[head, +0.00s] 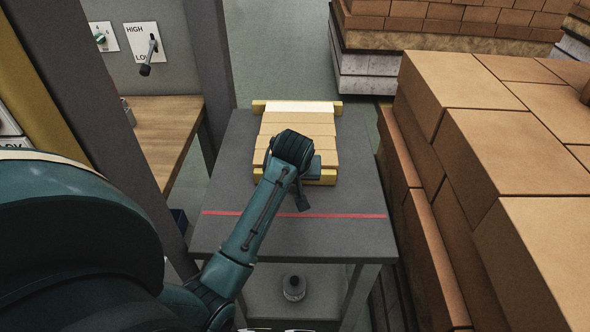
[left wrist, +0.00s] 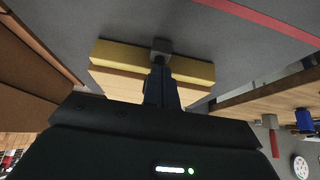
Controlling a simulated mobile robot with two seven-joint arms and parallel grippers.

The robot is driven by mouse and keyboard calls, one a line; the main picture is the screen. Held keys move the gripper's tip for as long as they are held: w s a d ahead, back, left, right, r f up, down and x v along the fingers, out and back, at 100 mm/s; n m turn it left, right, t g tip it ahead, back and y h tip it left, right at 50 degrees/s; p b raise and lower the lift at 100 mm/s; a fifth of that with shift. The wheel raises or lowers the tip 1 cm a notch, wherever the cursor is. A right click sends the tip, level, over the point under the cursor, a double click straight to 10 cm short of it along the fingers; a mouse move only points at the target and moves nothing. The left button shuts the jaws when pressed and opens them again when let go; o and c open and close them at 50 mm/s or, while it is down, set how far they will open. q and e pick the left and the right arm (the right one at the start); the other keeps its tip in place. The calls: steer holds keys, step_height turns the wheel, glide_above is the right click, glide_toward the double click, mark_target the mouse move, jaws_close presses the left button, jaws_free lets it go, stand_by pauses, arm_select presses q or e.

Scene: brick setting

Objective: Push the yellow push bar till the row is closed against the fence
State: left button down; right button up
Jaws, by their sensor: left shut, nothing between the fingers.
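The yellow push bar (head: 322,178) lies across the near end of a row of pale tan bricks (head: 297,130) on a grey table. The yellow fence (head: 258,106) crosses the row's far end. My left arm covers part of the row and the bar, so any gaps there are hidden. My left gripper (head: 303,202) is shut and empty, pointing down at the near side of the bar. In the left wrist view its fingers (left wrist: 161,62) cross the bar (left wrist: 120,53) near its middle, tip on the side away from the bricks. I cannot tell whether they touch.
A red line (head: 345,215) crosses the grey table (head: 235,240) nearer to me, with bare tabletop around it. Tall brick stacks (head: 500,150) stand close on the right. A wooden bench (head: 165,125) and a panel with a lever (head: 147,55) are on the left.

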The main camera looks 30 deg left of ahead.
arm_select(q)
steer(key=shift+w+a+r+p, duration=0.2)
steer(key=shift+a+r+p, duration=0.1)
steer(key=shift+r+p, duration=0.05)
step_height(320, 180, up, 7)
steer(key=shift+d+r, duration=0.2)
stand_by(0.7)
steer(key=shift+s, duration=0.1)
stand_by(0.3)
